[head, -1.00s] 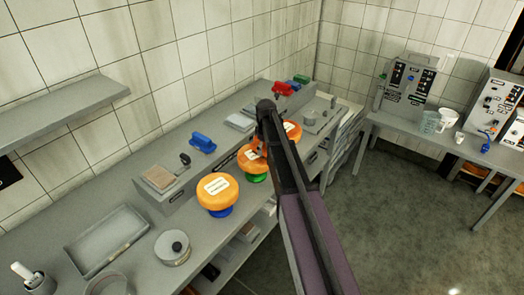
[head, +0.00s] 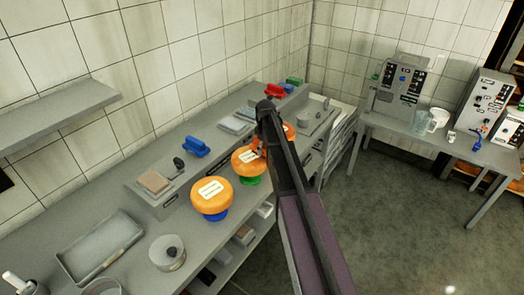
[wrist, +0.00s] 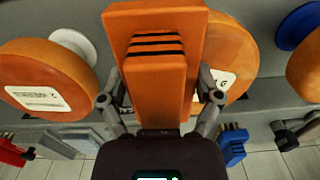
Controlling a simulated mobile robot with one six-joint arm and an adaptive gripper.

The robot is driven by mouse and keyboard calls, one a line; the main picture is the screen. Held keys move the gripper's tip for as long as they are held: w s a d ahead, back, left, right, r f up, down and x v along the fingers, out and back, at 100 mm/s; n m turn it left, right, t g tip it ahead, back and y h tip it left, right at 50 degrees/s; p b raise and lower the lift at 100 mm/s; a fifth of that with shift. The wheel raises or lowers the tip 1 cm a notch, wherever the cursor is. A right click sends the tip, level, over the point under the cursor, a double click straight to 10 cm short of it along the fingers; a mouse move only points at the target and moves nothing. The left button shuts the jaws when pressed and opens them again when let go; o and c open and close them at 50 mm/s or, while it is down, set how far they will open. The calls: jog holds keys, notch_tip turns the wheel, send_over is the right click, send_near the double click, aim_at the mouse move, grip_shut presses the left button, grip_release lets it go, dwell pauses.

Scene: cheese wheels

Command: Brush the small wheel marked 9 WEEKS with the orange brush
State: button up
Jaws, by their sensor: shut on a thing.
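My gripper (wrist: 160,98) is shut on the orange brush (wrist: 157,30), a block with dark stripes, which fills the middle of the wrist view. In the head view, my gripper (head: 259,146) is at the middle orange wheel (head: 241,158), on a green stand. In the wrist view that wheel (wrist: 228,60) is partly hidden behind the brush; I cannot tell whether they touch. A second wheel (head: 211,192) sits on a blue stand. A third wheel (head: 290,131) is partly behind my arm; it shows on a white stand in the wrist view (wrist: 40,72). I cannot read which label says 9 WEEKS.
Behind the wheels are a blue brush (head: 196,147), a red brush (head: 274,90) and a green brush (head: 295,81). A tray (head: 100,245) and a round lidded pot (head: 167,252) stand at the near left. A side table (head: 440,132) with machines is at right.

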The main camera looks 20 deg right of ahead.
aim_at(251, 157)
jog(key=shift+w+d, duration=0.2)
jog(key=shift+d, duration=0.4)
jog(key=shift+w+a, duration=0.2)
jog(key=shift+w, duration=0.35)
jog(key=shift+w+a, duration=0.15)
jog(key=shift+w, duration=0.35)
jog(key=shift+s+a, duration=0.1)
jog(key=shift+s+a, duration=0.25)
jog(key=shift+a, duration=0.5)
jog(key=shift+s+a, duration=0.25)
jog(key=shift+a, duration=0.5)
jog(key=shift+s+a, duration=0.25)
jog(key=shift+a, duration=0.55)
jog(key=shift+s+a, duration=0.25)
jog(key=shift+a, duration=0.55)
